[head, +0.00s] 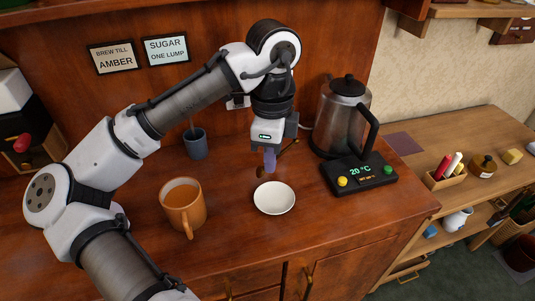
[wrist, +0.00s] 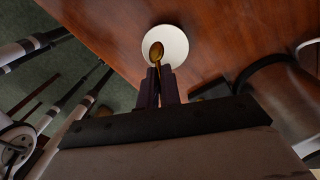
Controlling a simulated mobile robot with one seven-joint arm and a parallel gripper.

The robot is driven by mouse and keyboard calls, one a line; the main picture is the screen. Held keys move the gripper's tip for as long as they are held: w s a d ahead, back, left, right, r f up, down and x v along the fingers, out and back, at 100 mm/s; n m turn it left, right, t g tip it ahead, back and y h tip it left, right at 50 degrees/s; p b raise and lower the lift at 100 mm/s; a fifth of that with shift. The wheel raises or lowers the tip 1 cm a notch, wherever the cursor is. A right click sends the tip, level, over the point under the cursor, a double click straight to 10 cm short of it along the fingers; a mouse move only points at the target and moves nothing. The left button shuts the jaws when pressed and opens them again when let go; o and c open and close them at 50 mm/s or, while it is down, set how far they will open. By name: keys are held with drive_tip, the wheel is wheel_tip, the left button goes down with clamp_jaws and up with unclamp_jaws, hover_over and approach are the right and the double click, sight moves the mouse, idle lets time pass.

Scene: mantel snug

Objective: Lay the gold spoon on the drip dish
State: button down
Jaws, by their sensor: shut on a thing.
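My gripper (head: 270,163) is shut on the gold spoon (wrist: 156,52) and holds it above the counter. In the wrist view the spoon's bowl sticks out past the fingertips (wrist: 160,84) and overlaps the near left part of the white drip dish (wrist: 177,43). In the head view the spoon (head: 261,172) shows small and dark by the fingertips, up and behind the round, empty dish (head: 274,199). Part of the handle is hidden between the fingers. The spoon appears apart from the dish, though its exact height is hard to tell.
A kettle (head: 343,115) and a black control panel reading 20 °C (head: 360,174) are at the right. The counter in front of the dish is clear.

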drive_tip(key=b, duration=0.6)
hover_over(270, 200)
drive_tip(key=shift+f, duration=3.2)
drive_tip(key=c, duration=1.5)
unclamp_jaws()
wheel_tip(270, 200, up, 7)
drive_tip(key=p, duration=0.8)
drive_tip(key=shift+r, duration=0.2)
drive_tip(key=shift+f, duration=0.1)
drive_tip(key=shift+f, duration=0.1)
